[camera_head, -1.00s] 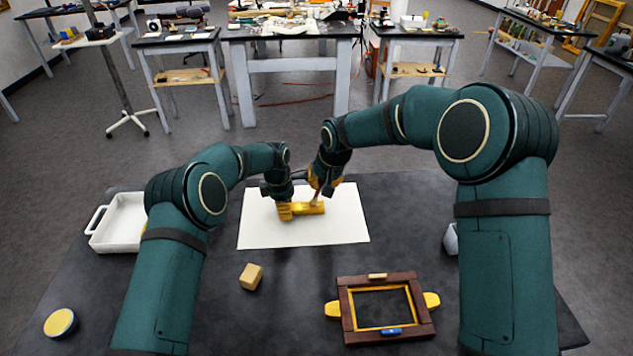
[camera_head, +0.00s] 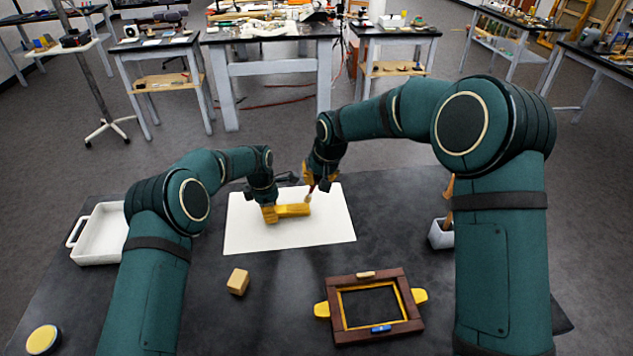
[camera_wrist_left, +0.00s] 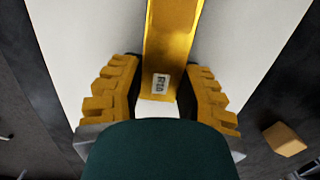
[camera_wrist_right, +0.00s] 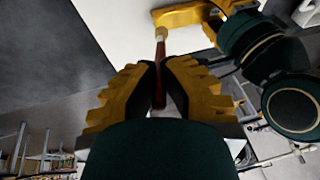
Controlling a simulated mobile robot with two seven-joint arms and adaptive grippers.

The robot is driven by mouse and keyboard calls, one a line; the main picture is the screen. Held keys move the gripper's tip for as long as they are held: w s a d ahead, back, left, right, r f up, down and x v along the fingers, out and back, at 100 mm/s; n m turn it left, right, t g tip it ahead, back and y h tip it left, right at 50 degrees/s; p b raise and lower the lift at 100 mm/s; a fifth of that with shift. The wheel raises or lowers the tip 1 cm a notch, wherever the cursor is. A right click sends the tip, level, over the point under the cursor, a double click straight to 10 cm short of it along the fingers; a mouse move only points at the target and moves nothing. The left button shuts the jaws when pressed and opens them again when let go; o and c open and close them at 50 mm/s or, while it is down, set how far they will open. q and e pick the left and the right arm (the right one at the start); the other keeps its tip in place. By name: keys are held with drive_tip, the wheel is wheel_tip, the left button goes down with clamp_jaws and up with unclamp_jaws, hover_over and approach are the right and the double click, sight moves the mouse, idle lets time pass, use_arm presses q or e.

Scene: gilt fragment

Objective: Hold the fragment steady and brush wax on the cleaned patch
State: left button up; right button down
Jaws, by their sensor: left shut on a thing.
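The gilt fragment (camera_head: 295,210) is a golden bar on the white sheet (camera_head: 290,236). My left gripper (camera_head: 268,212) is shut on its left end. In the left wrist view the fragment (camera_wrist_left: 172,45) runs out between the fingers, with a small label (camera_wrist_left: 160,83) on it. My right gripper (camera_head: 312,177) is shut on a brush with a dark red handle (camera_wrist_right: 159,75). The brush's pale tip (camera_wrist_right: 161,33) points at the fragment's right end. I cannot tell whether it touches. The cleaned patch is not distinguishable.
A yellow-topped round tin (camera_head: 42,339) stands front left. A wooden block (camera_head: 238,281) and a dark wooden frame (camera_head: 347,324) lie in front of the sheet. A white tray (camera_head: 75,246) is at left. A grey holder (camera_head: 441,235) with a wooden handle stands at right.

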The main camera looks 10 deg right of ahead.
drive_tip(key=shift+r, duration=2.2)
drive_tip(key=shift+r, duration=0.1)
drive_tip(key=shift+r, duration=1.4)
use_arm(q)
drive_tip(key=o, duration=1)
